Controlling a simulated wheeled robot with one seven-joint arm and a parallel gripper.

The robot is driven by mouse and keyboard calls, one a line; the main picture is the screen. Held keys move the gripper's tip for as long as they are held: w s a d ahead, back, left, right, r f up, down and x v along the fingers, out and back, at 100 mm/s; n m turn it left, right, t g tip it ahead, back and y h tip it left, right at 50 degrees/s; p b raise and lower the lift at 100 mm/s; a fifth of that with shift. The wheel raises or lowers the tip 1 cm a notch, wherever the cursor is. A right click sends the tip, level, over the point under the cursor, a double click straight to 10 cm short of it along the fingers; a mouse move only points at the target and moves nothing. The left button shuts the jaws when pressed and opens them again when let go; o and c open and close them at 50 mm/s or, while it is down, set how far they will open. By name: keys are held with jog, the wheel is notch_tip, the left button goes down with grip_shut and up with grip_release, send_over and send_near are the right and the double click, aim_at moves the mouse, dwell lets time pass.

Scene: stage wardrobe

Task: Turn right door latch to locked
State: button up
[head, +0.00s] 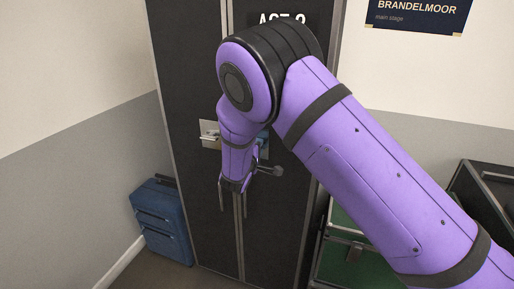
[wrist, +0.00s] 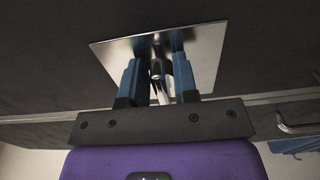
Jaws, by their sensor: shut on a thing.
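The right door latch is a small metal lever (wrist: 157,70) on a square silvery plate (wrist: 203,48) in the wrist view. My gripper (wrist: 160,84) has its two blue fingers shut on the lever, one on each side, close to the plate. The plate is on the dark right door (wrist: 45,75), just beside the door seam. In the head view my gripper (head: 262,141) shows only as a bit of blue behind my purple wrist. My wrist hides the right latch there. I cannot tell the lever's exact angle.
A second silvery latch plate (head: 207,131) shows on the left door (head: 185,70). Vertical door handles (head: 222,193) hang below. A blue suitcase (head: 161,222) stands at the lower left, and a green case (head: 340,258) at the lower right beside the wardrobe.

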dwell(0.4)
jog(key=o, duration=0.6)
jog(key=shift+o, duration=0.2)
jog(key=v, duration=1)
jog(key=shift+s, duration=0.4)
jog(key=shift+a, duration=0.1)
